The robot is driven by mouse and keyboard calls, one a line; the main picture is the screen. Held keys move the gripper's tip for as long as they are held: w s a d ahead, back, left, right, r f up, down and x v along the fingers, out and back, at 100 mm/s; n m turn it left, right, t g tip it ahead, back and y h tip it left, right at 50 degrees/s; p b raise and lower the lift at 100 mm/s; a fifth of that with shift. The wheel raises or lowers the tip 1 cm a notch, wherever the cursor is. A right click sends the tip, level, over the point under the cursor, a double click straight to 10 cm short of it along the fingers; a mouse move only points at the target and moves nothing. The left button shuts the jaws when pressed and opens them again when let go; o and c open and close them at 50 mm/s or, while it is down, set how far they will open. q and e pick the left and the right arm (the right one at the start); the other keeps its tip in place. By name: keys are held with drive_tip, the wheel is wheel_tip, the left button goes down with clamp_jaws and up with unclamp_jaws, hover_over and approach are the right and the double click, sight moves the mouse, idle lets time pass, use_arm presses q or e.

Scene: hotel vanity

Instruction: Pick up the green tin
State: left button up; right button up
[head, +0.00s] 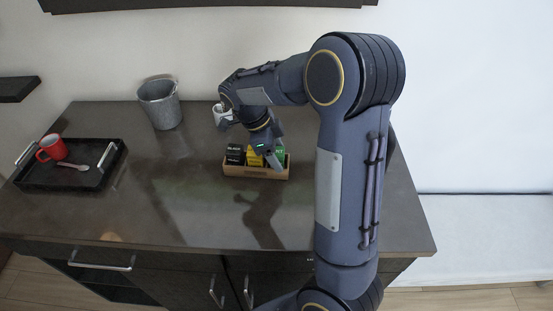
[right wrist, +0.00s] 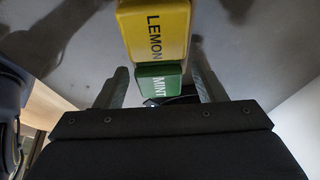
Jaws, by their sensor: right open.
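The green tin (head: 281,154) stands at the right end of a small wooden box (head: 254,173) in the head view, partly hidden by my right gripper. In the right wrist view the green tin (right wrist: 160,82), marked MINT, shows between the two fingers. My right gripper (head: 269,160) is open and points down at the box, its fingers spread on either side of the green tin in the wrist view. Whether they touch it I cannot tell. My left gripper is not in view.
A yellow LEMON tin (head: 254,157) stands beside the green one, and a black tin (head: 235,154) is at the box's left end. A grey bucket (head: 160,104) and a white cup (head: 221,116) stand behind. A dark tray (head: 88,178) with a red mug (head: 52,149) lies left.

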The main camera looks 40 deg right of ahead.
drive_tip(key=shift+c, duration=0.2)
drive_tip(key=c, duration=1)
drive_tip(key=shift+c, duration=0.2)
